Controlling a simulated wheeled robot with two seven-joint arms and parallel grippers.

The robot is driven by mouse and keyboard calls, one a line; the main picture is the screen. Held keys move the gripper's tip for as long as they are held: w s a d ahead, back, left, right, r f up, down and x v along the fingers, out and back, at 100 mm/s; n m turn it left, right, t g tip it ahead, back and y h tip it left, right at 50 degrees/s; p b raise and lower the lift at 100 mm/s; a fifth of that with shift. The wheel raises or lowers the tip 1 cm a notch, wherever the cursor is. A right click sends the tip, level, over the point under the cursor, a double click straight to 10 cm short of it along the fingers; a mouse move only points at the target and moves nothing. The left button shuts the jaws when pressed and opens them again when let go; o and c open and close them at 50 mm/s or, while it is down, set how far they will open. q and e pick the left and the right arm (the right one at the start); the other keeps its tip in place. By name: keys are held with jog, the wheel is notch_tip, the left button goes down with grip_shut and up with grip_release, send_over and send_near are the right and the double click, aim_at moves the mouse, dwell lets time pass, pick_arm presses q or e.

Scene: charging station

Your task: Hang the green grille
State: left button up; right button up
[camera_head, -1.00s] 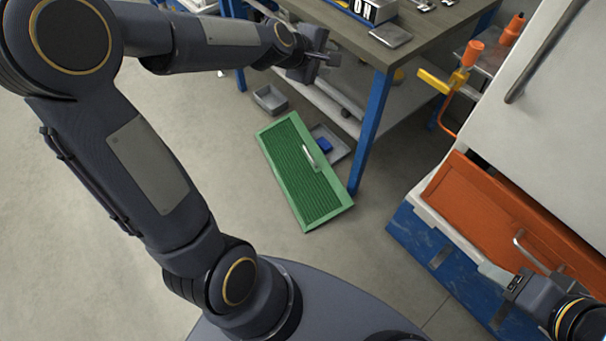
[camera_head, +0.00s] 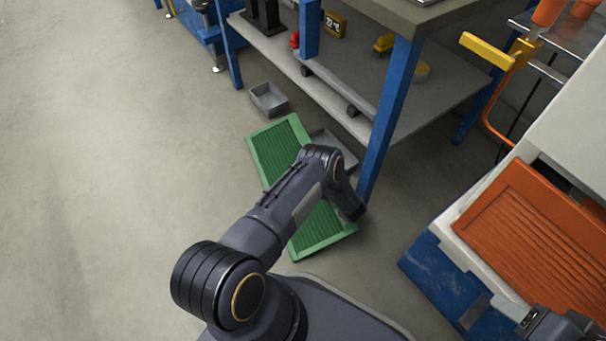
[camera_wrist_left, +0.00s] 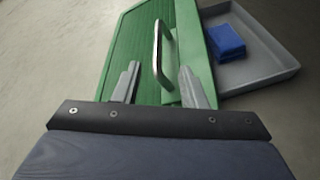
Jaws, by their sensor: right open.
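The green grille (camera_head: 275,150) lies on the floor beside the workbench, partly covered by my left arm in the head view. In the left wrist view the green grille (camera_wrist_left: 125,58) fills the middle, with its metal handle (camera_wrist_left: 158,50) standing up from it. My left gripper (camera_wrist_left: 160,80) is open over the grille, its two fingers apart and pointing toward the handle, which shows between them. Whether a finger touches it I cannot tell. In the head view the left gripper is hidden behind my arm. My right gripper (camera_head: 515,312) is open at the lower right, near the orange grille.
The orange grille (camera_head: 535,235) sits on the white cabinet (camera_head: 575,125) at the right. A workbench with a blue leg (camera_head: 390,115) stands close to the green grille. Grey trays lie nearby, one (camera_wrist_left: 255,70) holding a blue block (camera_wrist_left: 226,42). Floor at left is clear.

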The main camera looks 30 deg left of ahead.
pick_arm(q)
jog(key=shift+a+f, duration=0.3)
jog(key=shift+f, duration=0.2)
jog(key=b+x, duration=0.4)
jog(key=x, duration=0.2)
jog(key=shift+w+a, duration=0.1)
jog(key=shift+a, duration=0.35)
jog(key=shift+r, duration=0.1)
jog(key=shift+c, duration=0.5)
grip_shut()
